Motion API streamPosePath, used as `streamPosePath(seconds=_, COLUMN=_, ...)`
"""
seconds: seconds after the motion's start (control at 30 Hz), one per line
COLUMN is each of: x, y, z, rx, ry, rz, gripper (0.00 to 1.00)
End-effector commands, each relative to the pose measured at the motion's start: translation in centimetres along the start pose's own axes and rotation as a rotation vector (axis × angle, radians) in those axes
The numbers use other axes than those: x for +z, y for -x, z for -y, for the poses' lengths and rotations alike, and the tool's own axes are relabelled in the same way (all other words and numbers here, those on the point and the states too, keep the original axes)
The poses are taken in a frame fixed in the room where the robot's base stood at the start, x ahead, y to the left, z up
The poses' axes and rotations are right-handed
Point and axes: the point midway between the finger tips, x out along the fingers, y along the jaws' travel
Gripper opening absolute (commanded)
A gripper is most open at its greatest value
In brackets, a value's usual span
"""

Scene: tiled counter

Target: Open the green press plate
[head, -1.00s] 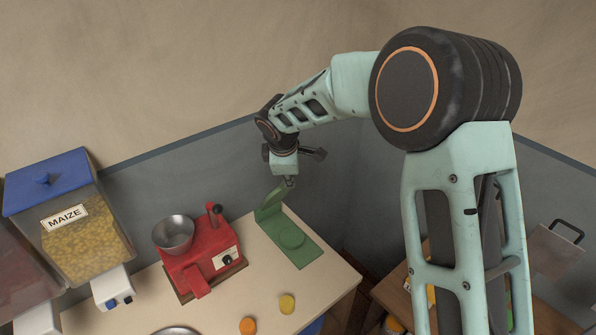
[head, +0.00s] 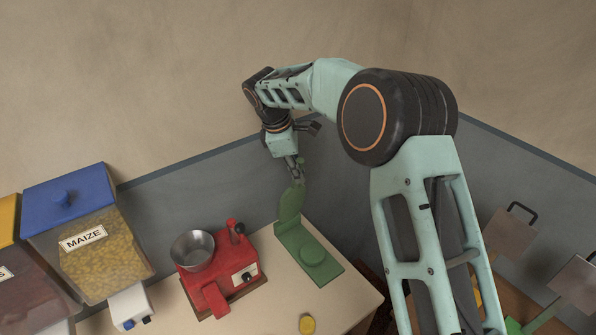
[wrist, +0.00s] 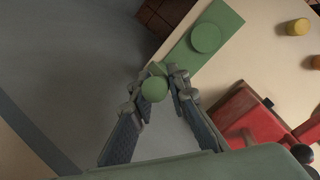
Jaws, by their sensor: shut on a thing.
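The green press stands at the counter's far right corner. Its flat base (head: 332,271) has a raised round pad (head: 313,253), which also shows in the wrist view (wrist: 206,38). The green press plate (head: 291,204) stands nearly upright at the back end of the base, lifted clear of the pad. My gripper (head: 297,172) is above the plate's top end. In the wrist view my gripper (wrist: 159,86) is shut on the green plate's round-ended handle (wrist: 154,90). The fingers and handle hide most of the plate there.
A red mill (head: 219,276) with a metal bowl (head: 193,250) stands left of the press. A maize dispenser (head: 103,250) is further left. A yellow piece (head: 307,324) lies on the counter (head: 275,292) in front. A grey wall panel (head: 225,180) is close behind the press.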

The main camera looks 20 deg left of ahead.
Motion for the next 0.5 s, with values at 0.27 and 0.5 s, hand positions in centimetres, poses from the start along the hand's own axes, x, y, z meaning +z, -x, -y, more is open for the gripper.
streamPosePath(seconds=0.27, x=0.06, y=-0.07, z=0.04, rx=-0.001, ry=0.001, rz=0.002, gripper=0.0)
streamPosePath(seconds=0.5, x=0.05, y=-0.07, z=0.05, rx=-0.001, ry=0.0, rz=0.002, gripper=0.33)
